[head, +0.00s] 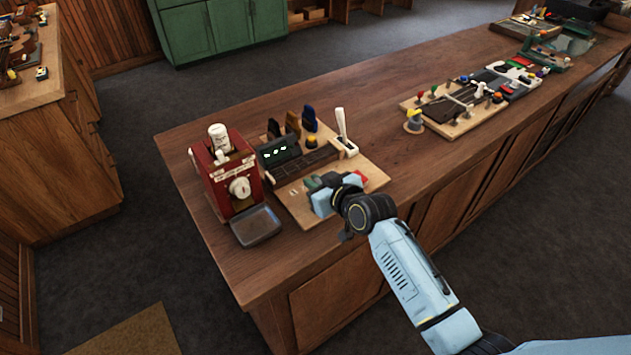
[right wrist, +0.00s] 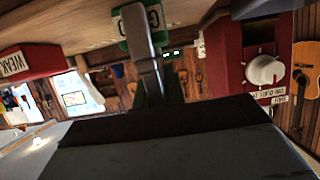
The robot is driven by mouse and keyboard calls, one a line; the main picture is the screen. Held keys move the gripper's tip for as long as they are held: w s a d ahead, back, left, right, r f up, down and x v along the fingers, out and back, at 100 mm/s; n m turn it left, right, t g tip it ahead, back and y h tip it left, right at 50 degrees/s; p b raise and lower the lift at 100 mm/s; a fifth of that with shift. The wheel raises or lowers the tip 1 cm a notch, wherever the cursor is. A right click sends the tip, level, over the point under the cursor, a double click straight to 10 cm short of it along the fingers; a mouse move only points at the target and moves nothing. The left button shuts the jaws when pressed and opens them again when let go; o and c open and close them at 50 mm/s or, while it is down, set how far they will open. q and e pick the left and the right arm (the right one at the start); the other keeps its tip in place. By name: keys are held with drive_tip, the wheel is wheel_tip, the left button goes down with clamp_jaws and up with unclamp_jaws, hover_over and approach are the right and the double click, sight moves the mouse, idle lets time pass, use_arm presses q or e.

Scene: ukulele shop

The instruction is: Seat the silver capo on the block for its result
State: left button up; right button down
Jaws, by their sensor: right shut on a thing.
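My right gripper (head: 322,195) is low over the front of the wooden tester board (head: 291,210). It is shut on a narrow grey-silver piece, which looks like the silver capo (right wrist: 147,60) in the right wrist view. The capo is not distinct in the head view. The dark fretboard block (head: 312,163) lies behind the gripper, apart from it, with a white lever (head: 343,128) at its right end. A green pad (right wrist: 130,32) with partly covered lettering is behind the capo. A red pad (right wrist: 28,62) reads WEAK. My left gripper is out of view.
A dark display (head: 279,151) with small lit marks stands at the board's left. Black, brown and blue (head: 309,118) pieces stand behind it. A red machine (head: 222,165) with a white dial and a dark tray (head: 257,226) stands left. The bench between this board and another board (head: 455,120) is clear.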

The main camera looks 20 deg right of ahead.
drive_tip(key=shift+f, duration=0.3)
drive_tip(key=c, duration=1.8)
unclamp_jaws()
drive_tip(key=shift+o, duration=0.2)
drive_tip(key=shift+p+v, duration=0.85)
drive_tip(key=shift+v, duration=0.1)
drive_tip(key=p+v, duration=0.5)
drive_tip(key=v, duration=0.4)
